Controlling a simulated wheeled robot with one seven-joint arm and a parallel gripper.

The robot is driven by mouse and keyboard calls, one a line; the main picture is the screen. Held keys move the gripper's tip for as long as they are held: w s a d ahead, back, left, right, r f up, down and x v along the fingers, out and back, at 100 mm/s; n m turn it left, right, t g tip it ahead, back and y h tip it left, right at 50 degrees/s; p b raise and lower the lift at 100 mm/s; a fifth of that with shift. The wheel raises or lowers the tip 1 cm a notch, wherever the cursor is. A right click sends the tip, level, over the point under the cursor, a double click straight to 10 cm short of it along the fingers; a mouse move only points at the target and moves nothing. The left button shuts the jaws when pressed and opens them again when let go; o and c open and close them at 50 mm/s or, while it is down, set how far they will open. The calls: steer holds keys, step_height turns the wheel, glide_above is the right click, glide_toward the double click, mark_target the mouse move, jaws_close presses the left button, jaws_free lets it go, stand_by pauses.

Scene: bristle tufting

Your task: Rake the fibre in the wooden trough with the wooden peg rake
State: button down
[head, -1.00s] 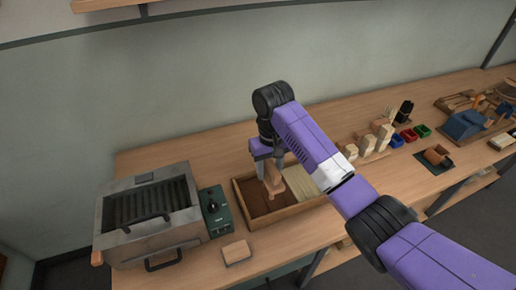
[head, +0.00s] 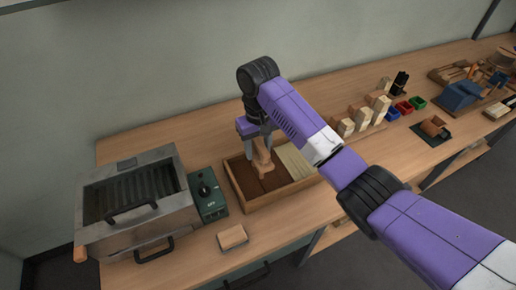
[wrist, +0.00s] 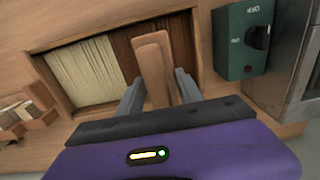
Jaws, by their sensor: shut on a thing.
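The wooden trough (head: 285,197) stands on the bench below my arm; its rim also shows in the wrist view (wrist: 40,52). It holds pale fibre (wrist: 78,72) on one side and dark brown fibre (wrist: 180,40) on the other. My gripper (head: 262,150) is shut on the wooden peg rake (head: 263,160), over the brown fibre. In the wrist view the rake (wrist: 152,65) stands between the two fingers. Its pegs are hidden, and I cannot tell whether they touch the fibre.
A metal machine with a slatted top (head: 140,205) and a green control box (head: 207,195) stand left of the trough. A small wooden block (head: 232,236) lies in front. Wooden blocks (head: 345,127) and coloured bins (head: 405,108) stand to the right. The bench behind is clear.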

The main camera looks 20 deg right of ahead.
steer(key=shift+f+b, duration=0.75)
steer(key=shift+f, duration=0.15)
steer(key=shift+f+b, duration=0.8)
steer(key=shift+f, duration=2.3)
steer(key=d+b, duration=0.1)
steer(key=d, duration=2.2)
steer(key=shift+d+f+b, duration=0.1)
steer(key=shift+d+b, duration=0.05)
steer(key=shift+b, duration=0.25)
steer(key=shift+d, duration=0.6)
